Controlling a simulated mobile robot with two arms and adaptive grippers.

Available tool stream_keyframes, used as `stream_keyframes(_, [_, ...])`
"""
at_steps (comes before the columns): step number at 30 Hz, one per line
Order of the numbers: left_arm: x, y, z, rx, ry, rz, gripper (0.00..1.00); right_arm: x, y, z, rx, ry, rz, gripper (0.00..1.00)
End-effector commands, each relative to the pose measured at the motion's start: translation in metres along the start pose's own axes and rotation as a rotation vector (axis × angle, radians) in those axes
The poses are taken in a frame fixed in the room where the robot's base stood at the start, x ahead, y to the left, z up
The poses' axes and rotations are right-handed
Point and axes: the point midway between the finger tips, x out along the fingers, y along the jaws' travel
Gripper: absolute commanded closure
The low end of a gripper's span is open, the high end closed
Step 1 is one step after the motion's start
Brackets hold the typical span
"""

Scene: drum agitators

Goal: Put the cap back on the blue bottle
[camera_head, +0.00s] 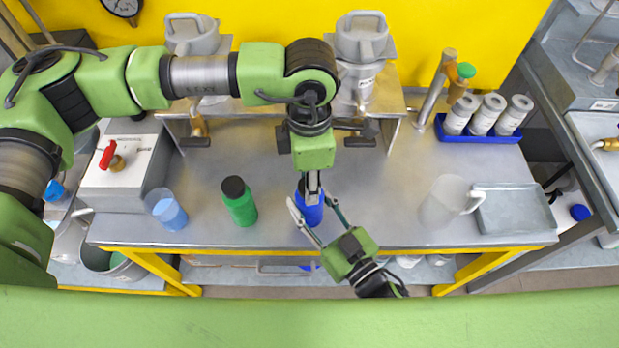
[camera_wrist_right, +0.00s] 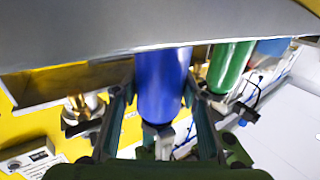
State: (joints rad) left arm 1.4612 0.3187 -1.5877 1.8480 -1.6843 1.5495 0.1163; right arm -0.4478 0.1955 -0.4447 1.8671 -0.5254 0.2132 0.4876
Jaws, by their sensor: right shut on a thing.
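The blue bottle (camera_head: 309,214) stands upright near the front edge of the metal table; it also shows in the right wrist view (camera_wrist_right: 160,85), upside down. My right gripper (camera_head: 314,212) has its fingers on both sides of the bottle, shut on it. My left gripper (camera_head: 313,190) points straight down at the top of the bottle; its fingertips (camera_wrist_right: 163,140) also show there in the right wrist view. A dark shape, apparently the black cap (camera_head: 301,186), shows at these fingertips. The fingers are edge-on and hide the bottle's mouth, so I cannot tell whether they grip the cap or whether it is seated.
A green bottle (camera_head: 240,204) with a black cap and a beaker of blue liquid (camera_head: 167,211) stand to the left. A clear pitcher (camera_head: 440,207), a grey tray (camera_head: 509,211) and a blue rack (camera_head: 480,137) of white containers are to the right. Drum agitators stand behind.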

Motion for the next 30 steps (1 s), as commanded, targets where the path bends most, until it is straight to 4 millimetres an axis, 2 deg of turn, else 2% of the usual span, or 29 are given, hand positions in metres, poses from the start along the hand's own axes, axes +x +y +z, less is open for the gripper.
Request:
stream_keyframes(18, [0.0005,0.0016,-0.0003,1.071,0.003,0.002,0.93,-0.0001,0.0000,-0.0005,0.000,0.001,0.000,1.00])
stream_keyframes(21, [0.0005,0.0017,-0.0002,1.184,0.003,0.002,0.93,-0.0001,0.0000,-0.0005,0.000,0.001,0.000,1.00])
stream_keyframes(25, [0.0005,0.0017,-0.0002,1.175,0.003,0.002,0.93,-0.0001,-0.0001,-0.0005,0.000,0.001,-0.001,1.00])
stream_keyframes(26, [0.0005,0.0018,-0.0002,1.174,0.003,0.002,0.62,-0.0002,-0.0001,-0.0005,0.000,0.001,-0.001,1.00])
stream_keyframes(27, [0.0005,0.0018,-0.0002,1.174,0.003,0.002,0.52,-0.0002,-0.0001,-0.0005,0.000,0.001,-0.001,1.00])
stream_keyframes(28, [0.0005,0.0017,-0.0002,1.174,0.003,0.002,0.48,-0.0002,-0.0001,-0.0005,0.000,0.001,-0.001,1.00])
stream_keyframes(30, [0.0005,0.0014,-0.0001,1.174,0.002,0.002,0.48,-0.0001,-0.0001,-0.0005,0.000,0.001,-0.001,1.00])
